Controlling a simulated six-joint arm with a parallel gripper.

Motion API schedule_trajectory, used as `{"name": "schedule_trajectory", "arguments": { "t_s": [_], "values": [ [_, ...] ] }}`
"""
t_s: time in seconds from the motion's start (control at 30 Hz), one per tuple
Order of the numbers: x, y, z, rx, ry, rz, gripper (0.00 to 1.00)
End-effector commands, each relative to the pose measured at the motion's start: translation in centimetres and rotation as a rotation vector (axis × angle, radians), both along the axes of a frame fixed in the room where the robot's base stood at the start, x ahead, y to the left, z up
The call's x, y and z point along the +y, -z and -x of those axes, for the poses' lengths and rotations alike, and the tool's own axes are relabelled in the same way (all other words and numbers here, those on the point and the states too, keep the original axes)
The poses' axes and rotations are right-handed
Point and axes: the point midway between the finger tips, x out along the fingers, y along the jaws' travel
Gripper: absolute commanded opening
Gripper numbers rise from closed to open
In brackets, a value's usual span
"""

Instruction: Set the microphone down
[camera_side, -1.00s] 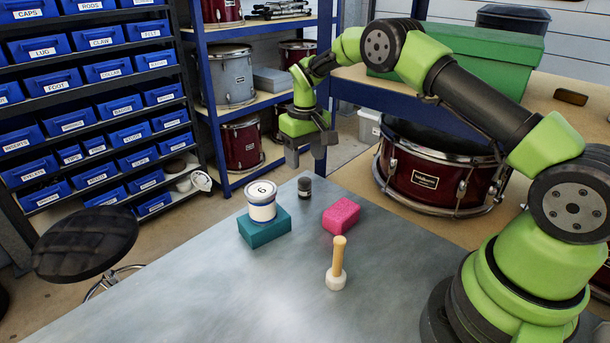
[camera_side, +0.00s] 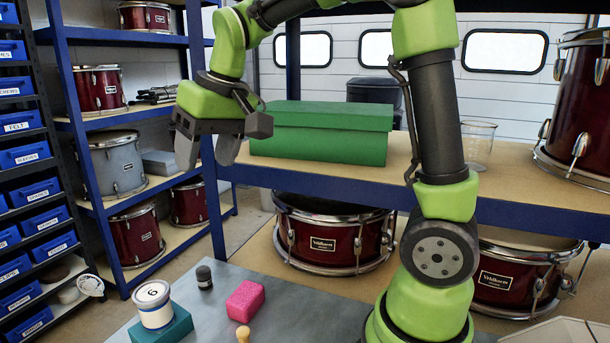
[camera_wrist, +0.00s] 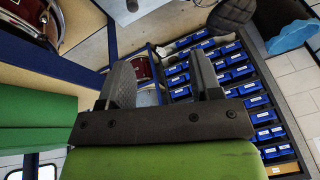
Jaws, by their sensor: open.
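I see nothing that I can clearly make out as a microphone. A small dark cylinder (camera_side: 204,277) stands upright on the grey bench in the side view; I cannot tell what it is. My gripper (camera_side: 208,150) is open and empty, high above the bench, in front of the shelf with the green box. In the wrist view my gripper (camera_wrist: 162,82) shows its two grey fingers wide apart, with nothing between them.
A white tin marked 6 (camera_side: 153,305) sits on a teal block (camera_side: 162,332). A pink block (camera_side: 245,300) and a wooden-handled tool (camera_side: 243,334) are nearby. A green box (camera_side: 330,133) and a clear beaker (camera_side: 478,148) stand on the shelf (camera_side: 400,185), red drums below.

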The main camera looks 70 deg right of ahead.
Motion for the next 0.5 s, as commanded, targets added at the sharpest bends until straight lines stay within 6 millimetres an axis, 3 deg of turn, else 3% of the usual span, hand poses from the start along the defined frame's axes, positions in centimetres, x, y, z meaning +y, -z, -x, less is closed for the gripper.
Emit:
{"name": "schedule_trajectory", "arguments": {
  "t_s": [0.1, 0.3, 0.5],
  "values": [
    [1.5, -2.0, 4.9, -0.087, 0.014, -0.032, 0.58],
    [3.1, -2.0, 12.1, -0.207, 0.045, -0.093, 0.58],
    [3.7, -0.6, 15.9, -0.273, 0.063, -0.134, 0.58]
  ]
}}
